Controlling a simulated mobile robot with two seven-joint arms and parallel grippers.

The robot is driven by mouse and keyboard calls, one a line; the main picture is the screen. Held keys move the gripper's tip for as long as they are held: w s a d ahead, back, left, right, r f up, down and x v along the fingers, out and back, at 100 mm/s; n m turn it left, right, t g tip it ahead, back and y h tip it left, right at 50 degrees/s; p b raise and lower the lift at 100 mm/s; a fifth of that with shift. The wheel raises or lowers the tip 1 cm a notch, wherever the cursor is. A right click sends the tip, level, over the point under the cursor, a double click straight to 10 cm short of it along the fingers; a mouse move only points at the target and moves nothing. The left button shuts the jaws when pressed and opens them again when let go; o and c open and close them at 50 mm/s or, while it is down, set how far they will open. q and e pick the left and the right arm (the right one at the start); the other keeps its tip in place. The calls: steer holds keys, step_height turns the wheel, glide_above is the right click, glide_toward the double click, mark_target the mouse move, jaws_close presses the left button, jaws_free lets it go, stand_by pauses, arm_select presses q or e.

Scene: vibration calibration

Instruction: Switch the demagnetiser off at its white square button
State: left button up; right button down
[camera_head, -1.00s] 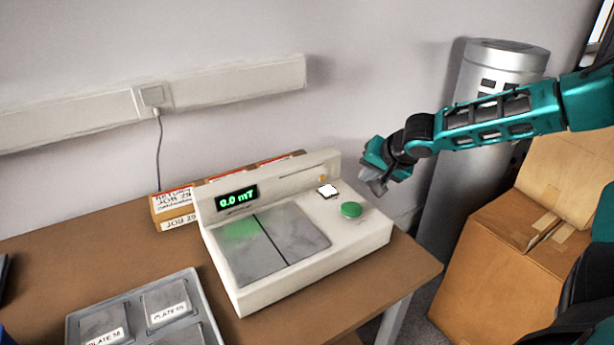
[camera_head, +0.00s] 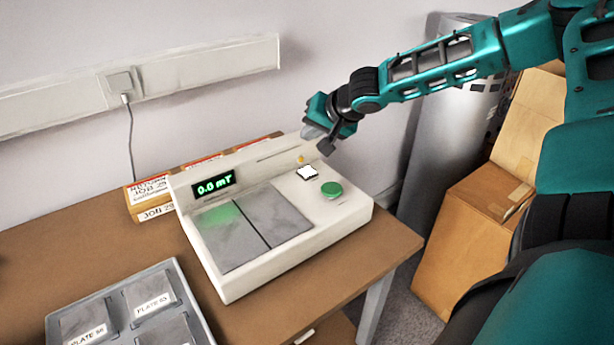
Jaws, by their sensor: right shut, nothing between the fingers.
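The demagnetiser (camera_head: 335,222) is a cream box on the brown table, with a grey split plate (camera_head: 250,228) on top. Its green display (camera_head: 213,185) seems to read 0.0 mT or close to it; the middle digit is unclear. The white square button (camera_head: 307,173) is on its right part, beside a round green button (camera_head: 331,189). A small amber light (camera_head: 301,160) shows behind the white button. My right gripper (camera_head: 318,142) is shut and empty, above and behind the white button, apart from it. My left gripper is not in view.
A grey tray (camera_head: 187,272) with labelled plates stands at the front left. Labelled boxes (camera_head: 150,202) stand behind the demagnetiser. A wall trunking with a socket (camera_head: 122,84) and cable runs behind. Cardboard boxes (camera_head: 455,245) and a silver cylinder (camera_head: 425,130) stand at right.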

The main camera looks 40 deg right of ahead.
steer(key=b, duration=0.4)
glide_above(310, 173)
step_height(310, 173, down, 6)
steer(key=shift+s+r, duration=0.1)
steer(key=shift+r, duration=0.1)
steer(key=shift+f+b, duration=0.6)
steer(key=shift+b, duration=0.05)
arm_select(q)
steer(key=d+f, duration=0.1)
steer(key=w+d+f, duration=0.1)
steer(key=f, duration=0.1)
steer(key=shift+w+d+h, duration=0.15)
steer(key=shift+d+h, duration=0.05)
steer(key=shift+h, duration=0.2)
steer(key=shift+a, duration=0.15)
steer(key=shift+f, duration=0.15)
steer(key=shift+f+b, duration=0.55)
arm_select(e)
steer(key=shift+f, duration=0.45)
